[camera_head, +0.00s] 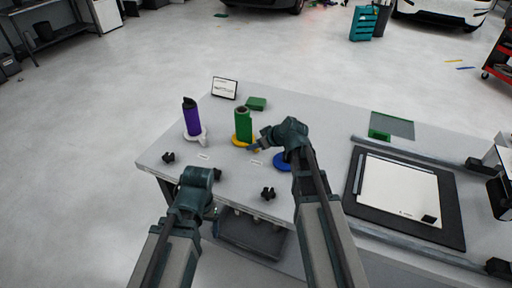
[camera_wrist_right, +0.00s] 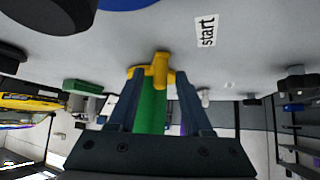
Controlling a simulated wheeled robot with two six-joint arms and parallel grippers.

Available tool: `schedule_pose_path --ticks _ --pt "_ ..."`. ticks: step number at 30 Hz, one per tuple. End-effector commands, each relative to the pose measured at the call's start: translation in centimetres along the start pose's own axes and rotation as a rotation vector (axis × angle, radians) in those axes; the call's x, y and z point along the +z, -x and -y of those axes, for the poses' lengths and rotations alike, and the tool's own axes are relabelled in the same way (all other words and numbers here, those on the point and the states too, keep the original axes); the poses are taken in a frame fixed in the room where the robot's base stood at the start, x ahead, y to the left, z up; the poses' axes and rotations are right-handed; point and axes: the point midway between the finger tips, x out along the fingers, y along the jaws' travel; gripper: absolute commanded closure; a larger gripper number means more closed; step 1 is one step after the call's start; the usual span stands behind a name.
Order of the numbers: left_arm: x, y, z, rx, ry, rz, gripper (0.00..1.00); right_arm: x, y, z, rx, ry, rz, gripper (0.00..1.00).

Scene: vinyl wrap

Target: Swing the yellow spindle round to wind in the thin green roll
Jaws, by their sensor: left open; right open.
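The green roll (camera_head: 243,125) stands upright on the yellow spindle (camera_head: 237,143), near the middle of the table. In the right wrist view, which looks upside down, the yellow spindle (camera_wrist_right: 161,72) and the green roll (camera_wrist_right: 152,108) show between my fingers. My right gripper (camera_head: 254,149) is open beside the spindle's front right side, at the level of its yellow base; its fingers (camera_wrist_right: 158,85) stand apart on either side of the yellow handle. Contact cannot be told. My left gripper (camera_head: 214,207) is open and empty at the table's front edge, its fingers mostly hidden.
A purple roll (camera_head: 191,118) stands on a white spindle (camera_head: 199,141) to the left. A blue spindle (camera_head: 282,162) is partly behind my right arm. A "start" label (camera_wrist_right: 206,31) lies near the yellow spindle. A black mat (camera_head: 449,218) with a white sheet fills the right side.

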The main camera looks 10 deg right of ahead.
Motion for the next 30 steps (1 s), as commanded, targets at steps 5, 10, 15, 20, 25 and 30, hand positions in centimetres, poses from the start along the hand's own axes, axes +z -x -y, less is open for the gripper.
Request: schedule_pose_path --ticks 5,10,15,20,25,30 --pt "0.0 -0.01 0.0 0.0 0.0 0.0 0.15 -0.03 -0.04 0.01 0.0 0.0 0.0 0.5" --pt "0.0 -0.01 0.0 0.0 0.0 0.0 0.15 -0.02 -0.03 0.01 0.0 0.0 0.0 0.65" --pt "0.0 -0.01 0.0 0.0 0.0 0.0 0.15 -0.01 -0.03 0.01 0.0 0.0 0.0 0.95" --pt "0.0 -0.01 0.0 0.0 0.0 0.0 0.15 -0.01 -0.02 0.01 0.0 0.0 0.0 1.0" --pt "0.0 -0.01 0.0 0.0 0.0 0.0 0.15 0.0 -0.02 0.01 0.0 -0.001 0.0 1.0" --pt "0.0 -0.01 0.0 0.0 0.0 0.0 0.15 0.0 -0.02 0.01 0.0 -0.001 0.0 1.0"
